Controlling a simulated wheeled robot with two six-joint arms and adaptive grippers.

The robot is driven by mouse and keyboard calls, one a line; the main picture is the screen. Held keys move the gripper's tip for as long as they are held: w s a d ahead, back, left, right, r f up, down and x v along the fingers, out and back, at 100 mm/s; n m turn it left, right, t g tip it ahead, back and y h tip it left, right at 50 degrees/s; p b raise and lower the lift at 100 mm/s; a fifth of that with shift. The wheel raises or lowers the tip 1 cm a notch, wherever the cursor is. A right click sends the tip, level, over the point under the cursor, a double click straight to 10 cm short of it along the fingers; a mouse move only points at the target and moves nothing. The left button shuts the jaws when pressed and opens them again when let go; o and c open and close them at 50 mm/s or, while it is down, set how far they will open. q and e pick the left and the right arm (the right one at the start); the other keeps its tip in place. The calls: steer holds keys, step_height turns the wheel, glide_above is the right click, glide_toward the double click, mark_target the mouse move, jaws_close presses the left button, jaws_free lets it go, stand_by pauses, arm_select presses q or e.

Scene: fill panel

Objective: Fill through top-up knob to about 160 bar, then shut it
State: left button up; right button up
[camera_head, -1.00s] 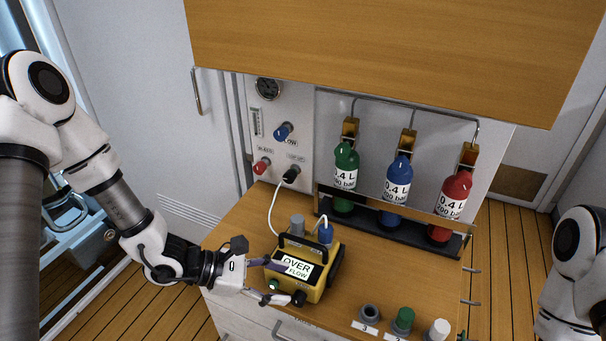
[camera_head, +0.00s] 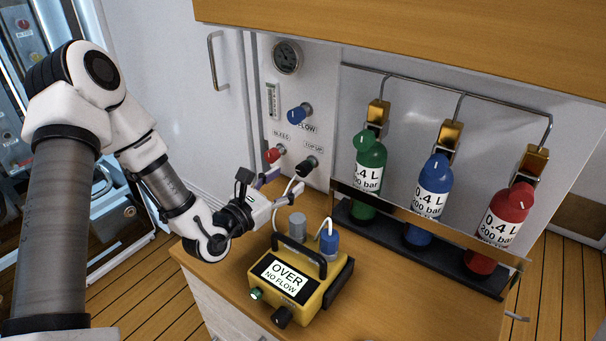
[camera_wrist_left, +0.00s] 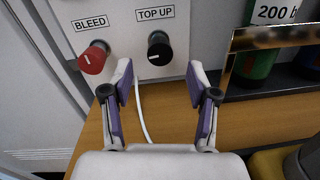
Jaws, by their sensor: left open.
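The black top-up knob (camera_head: 307,166) sits low on the white panel, right of the red bleed knob (camera_head: 273,155). In the left wrist view the top-up knob (camera_wrist_left: 159,49) is ahead of the gap between my fingers, apart from them. My left gripper (camera_head: 283,184) is open and empty just in front of the panel; its fingers also show in the left wrist view (camera_wrist_left: 160,100). The round gauge (camera_head: 287,57) is at the panel's top; its reading is too small to tell. The yellow meter (camera_head: 297,285) on the counter reads "OVER NO FLOW". My right gripper is out of view.
A blue flow knob (camera_head: 299,113) is above the top-up knob. A white hose (camera_head: 277,213) runs down from the panel. Green (camera_head: 369,160), blue (camera_head: 432,185) and red (camera_head: 507,214) bottles stand in a rack at right. The counter (camera_head: 376,290) right of the meter is clear.

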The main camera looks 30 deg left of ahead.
mark_target(301, 171)
arm_select(q)
steer(key=w, duration=0.2)
steer(key=w+d, duration=0.1)
steer(key=w, duration=0.2)
steer(key=shift+w+d+f, duration=0.1)
steer(key=shift+w+f, duration=0.05)
steer(key=shift+w, duration=0.2)
jaws_close()
steer(key=shift+n, duration=0.3)
